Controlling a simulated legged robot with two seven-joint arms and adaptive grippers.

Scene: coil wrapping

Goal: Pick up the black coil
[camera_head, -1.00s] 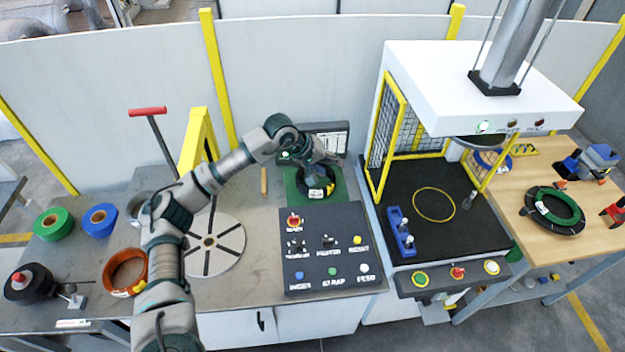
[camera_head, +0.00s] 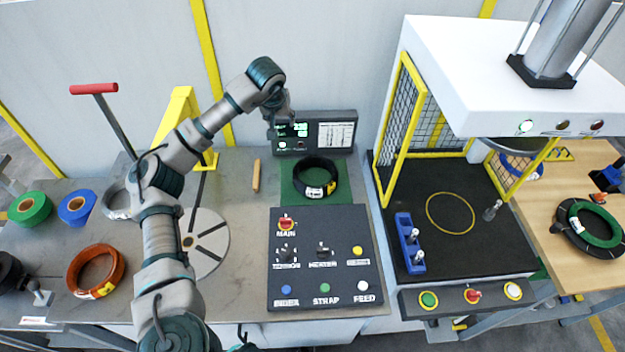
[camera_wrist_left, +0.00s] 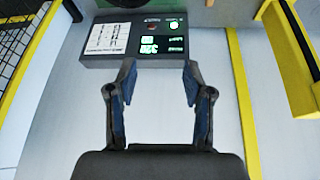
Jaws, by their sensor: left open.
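The black coil (camera_head: 315,178), with a white label on its front side, lies flat on a green mat (camera_head: 291,197) behind the control panel. My left gripper (camera_head: 272,132) is up behind and to the left of the coil, in front of the display box, apart from the coil. In the left wrist view its two fingers (camera_wrist_left: 157,82) are spread with nothing between them. A dark curved edge at the top of that view may be the coil, but I cannot tell. My right gripper is not in view.
A display box (camera_head: 340,135) stands behind the mat. The control panel (camera_head: 323,262) with switches and buttons lies in front. A yellow-framed press (camera_head: 390,150) stands to the right. An orange coil (camera_head: 96,271), tape rolls and a round slotted plate (camera_head: 205,243) are on the left.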

